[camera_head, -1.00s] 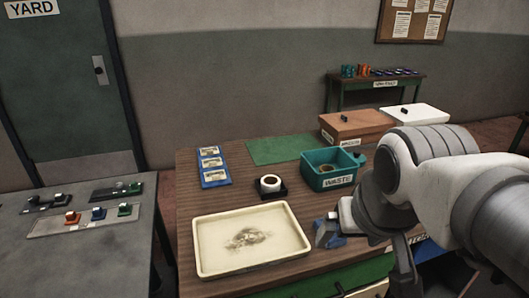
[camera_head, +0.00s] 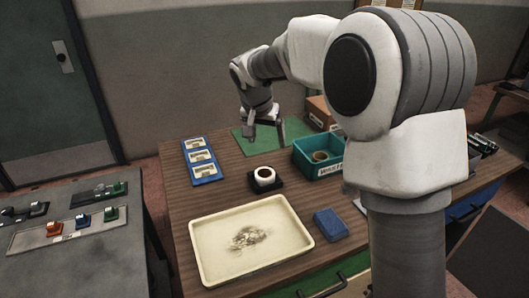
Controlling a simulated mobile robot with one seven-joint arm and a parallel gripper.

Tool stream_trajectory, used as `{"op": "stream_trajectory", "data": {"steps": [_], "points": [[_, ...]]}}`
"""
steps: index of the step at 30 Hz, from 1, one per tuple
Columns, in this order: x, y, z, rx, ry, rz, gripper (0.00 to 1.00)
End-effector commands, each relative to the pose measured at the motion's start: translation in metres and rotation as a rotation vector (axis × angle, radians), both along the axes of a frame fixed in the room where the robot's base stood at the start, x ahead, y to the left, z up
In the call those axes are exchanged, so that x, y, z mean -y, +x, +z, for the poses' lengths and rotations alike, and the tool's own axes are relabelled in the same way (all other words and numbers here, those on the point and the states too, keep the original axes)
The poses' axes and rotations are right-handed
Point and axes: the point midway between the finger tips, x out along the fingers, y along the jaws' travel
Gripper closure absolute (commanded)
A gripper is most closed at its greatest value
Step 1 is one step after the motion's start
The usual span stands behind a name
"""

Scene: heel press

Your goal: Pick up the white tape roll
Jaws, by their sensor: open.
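The white tape roll (camera_head: 264,175) sits on a small black holder (camera_head: 276,186) in the middle of the brown table, behind the cream tray. Its dark centre opening faces up. My gripper (camera_head: 266,140) is open and empty, fingers pointing down. In the picture it is above and behind the tape roll, over the green mat, and clearly apart from the roll. Nothing hides the roll.
A cream tray (camera_head: 213,273) with a dark smudge lies in front. A blue block (camera_head: 330,225) is right of it. Blue card holders (camera_head: 202,160) lie left. A green mat (camera_head: 291,127) lies behind.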

Motion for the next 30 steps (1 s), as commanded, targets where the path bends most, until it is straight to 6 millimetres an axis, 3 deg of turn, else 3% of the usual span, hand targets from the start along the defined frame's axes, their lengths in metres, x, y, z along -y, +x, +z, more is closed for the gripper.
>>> {"op": "stream_trajectory", "data": {"steps": [3,9,14,24,30], "points": [[-0.017,0.018,-0.019,-0.003,0.007,-0.024,0.07],[-0.028,0.032,-0.036,-0.002,0.014,-0.049,0.07],[-0.025,0.04,-0.057,-0.004,0.016,-0.052,0.07],[-0.014,0.065,-0.124,-0.004,0.015,-0.051,0.07],[-0.011,0.074,-0.144,-0.002,0.017,-0.051,0.07]]}}
